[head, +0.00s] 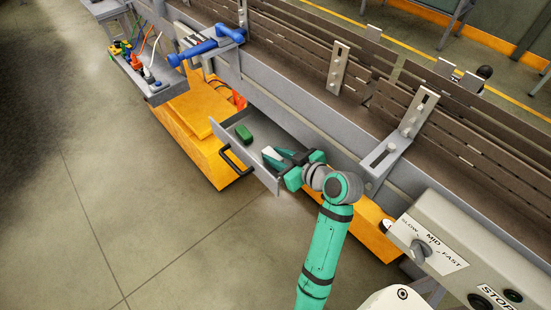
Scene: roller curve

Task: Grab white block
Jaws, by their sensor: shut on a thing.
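The white block (271,153) shows at the tips of my gripper (274,156), inside the open grey drawer (262,173). My gripper is shut on the white block, its green and black fingers on either side of it. Part of the block is hidden by the fingers. I cannot tell whether the block still touches the drawer floor. A green block (244,133) lies in the drawer to the left of my gripper, apart from it.
The drawer has a black handle (235,161) and sits in an orange cabinet (190,115). The roller conveyor (310,60) runs behind. A control box (440,245) with a speed dial stands at lower right. A tray of plugs (145,75) is at upper left. Floor at left is clear.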

